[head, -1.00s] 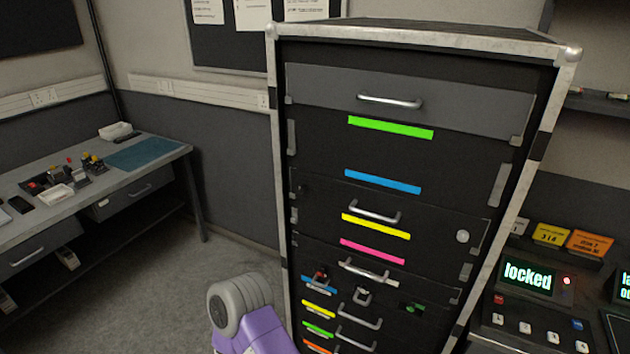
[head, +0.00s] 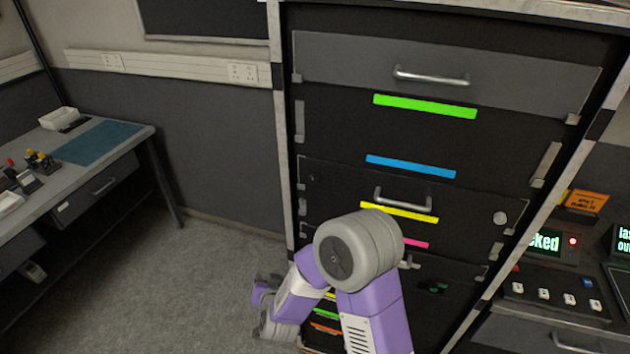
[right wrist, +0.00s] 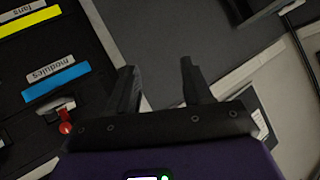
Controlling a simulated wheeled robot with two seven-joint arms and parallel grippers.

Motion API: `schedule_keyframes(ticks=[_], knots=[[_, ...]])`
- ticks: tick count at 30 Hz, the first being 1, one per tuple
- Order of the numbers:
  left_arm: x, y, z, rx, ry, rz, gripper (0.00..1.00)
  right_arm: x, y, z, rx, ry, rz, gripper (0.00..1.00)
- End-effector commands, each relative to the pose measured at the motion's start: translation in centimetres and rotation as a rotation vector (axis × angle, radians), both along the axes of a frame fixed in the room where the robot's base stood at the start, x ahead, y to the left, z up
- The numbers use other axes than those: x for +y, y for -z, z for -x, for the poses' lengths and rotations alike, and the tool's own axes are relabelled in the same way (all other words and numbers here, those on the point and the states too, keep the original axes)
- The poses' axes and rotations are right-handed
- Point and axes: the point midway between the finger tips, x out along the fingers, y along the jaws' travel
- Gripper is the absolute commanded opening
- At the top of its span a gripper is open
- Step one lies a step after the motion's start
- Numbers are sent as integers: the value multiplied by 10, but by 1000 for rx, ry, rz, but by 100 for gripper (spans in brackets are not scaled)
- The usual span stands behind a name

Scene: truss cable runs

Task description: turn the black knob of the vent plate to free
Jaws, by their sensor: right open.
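A dark panel (head: 345,193) with a bar handle and a yellow strip sits mid-height in the rack in the head view. It may be the vent plate, but I cannot read its label. A small dark round spot (head: 312,178) at its upper left could be the black knob; its setting is too small to tell. My right arm covers the rack's lower middle. In the right wrist view my right gripper (right wrist: 158,68) is open and empty, beside the rack front with floor beyond. No black knob is clear there. My left gripper is not in view.
The rack's metal post (head: 284,130) stands left of the panels. Near the gripper are a blue label strip (right wrist: 56,80) and a red-tipped latch (right wrist: 65,125). A workbench (head: 150,140) stands left, a console (head: 550,290) right. Floor between bench and rack is clear.

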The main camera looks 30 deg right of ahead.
Motion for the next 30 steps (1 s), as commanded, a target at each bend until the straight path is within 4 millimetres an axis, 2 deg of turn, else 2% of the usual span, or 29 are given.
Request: schedule_keyframes(ticks=[1,3,6,9,12,15,24,30], knots=[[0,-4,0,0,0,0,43,-7,-62,-13,-158,95,16,50],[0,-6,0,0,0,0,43,-25,-132,-13,-335,247,28,50],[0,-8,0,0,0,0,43,-45,-207,6,-513,441,20,50],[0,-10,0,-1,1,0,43,-59,-251,30,-613,585,3,50],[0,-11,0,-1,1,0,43,-68,-271,47,-658,672,-6,50],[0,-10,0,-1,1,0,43,-76,-278,51,-672,710,-8,50],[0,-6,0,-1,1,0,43,-111,-277,23,-672,714,-7,50],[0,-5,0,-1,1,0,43,-126,-277,8,-671,710,-6,50]])
